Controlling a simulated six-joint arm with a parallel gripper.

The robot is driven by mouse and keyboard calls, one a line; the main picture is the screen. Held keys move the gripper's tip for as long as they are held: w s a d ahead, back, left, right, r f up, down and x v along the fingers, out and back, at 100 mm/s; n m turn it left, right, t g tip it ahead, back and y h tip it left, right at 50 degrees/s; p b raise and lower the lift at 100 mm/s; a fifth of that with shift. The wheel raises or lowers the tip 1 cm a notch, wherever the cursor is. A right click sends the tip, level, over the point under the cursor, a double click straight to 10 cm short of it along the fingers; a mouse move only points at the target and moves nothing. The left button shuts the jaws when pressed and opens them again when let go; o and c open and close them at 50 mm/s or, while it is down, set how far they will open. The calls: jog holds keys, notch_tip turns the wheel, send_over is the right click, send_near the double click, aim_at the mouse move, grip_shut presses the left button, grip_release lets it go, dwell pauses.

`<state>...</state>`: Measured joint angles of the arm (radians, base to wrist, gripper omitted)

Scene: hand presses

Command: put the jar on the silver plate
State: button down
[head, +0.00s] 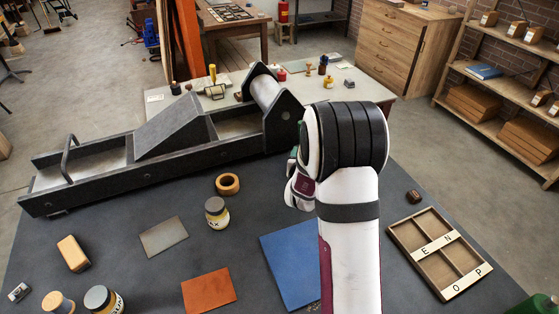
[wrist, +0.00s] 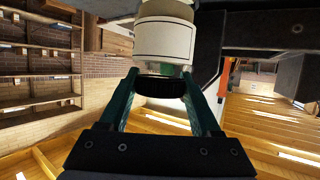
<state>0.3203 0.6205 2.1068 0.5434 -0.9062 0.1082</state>
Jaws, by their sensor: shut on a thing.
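My gripper (wrist: 160,78) is shut on a jar (wrist: 163,40) with a pale label and a black lid; its two teal fingers lie on either side of it in the wrist view. In the head view my arm hides the held jar and most of the gripper, which is near the right end of the press. The silver plate (head: 164,236) lies flat and bare on the dark table, left of the arm. Two other jars stand on the table: a WAX jar (head: 217,212) just right of the silver plate and another jar (head: 103,300) at the front left.
A large grey press (head: 160,150) spans the table's back left. A wooden ring (head: 228,183), a wooden block (head: 72,253), an orange plate (head: 209,291) and a blue plate (head: 290,265) surround the silver plate. A divided wooden tray (head: 415,242) lies at right.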

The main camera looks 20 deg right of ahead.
jog(key=shift+s+d+r, duration=0.2)
jog(key=w+a+r+n+t+y, duration=0.1)
jog(key=w+a+n+y, duration=0.25)
jog(key=a, duration=0.45)
jog(key=w+a+r+n+t+y, duration=0.1)
jog(key=w+a+n+y, duration=0.2)
jog(key=a, duration=0.4)
jog(key=s+a+f+n+g+y, duration=0.1)
jog(key=s+a+n+g+y, duration=0.25)
jog(key=a+n+y, duration=0.8)
jog(key=a+f+m, duration=0.1)
jog(key=a+f, duration=0.2)
jog(key=a, duration=0.2)
jog(key=a+f+m+h, duration=0.1)
jog(key=a+f, duration=0.3)
jog(key=a, duration=0.1)
jog(key=a+f+m+h, duration=0.1)
jog(key=a+f, duration=0.3)
jog(key=a, duration=0.2)
jog(key=shift+w+m, duration=0.3)
jog(key=shift+f, duration=0.25)
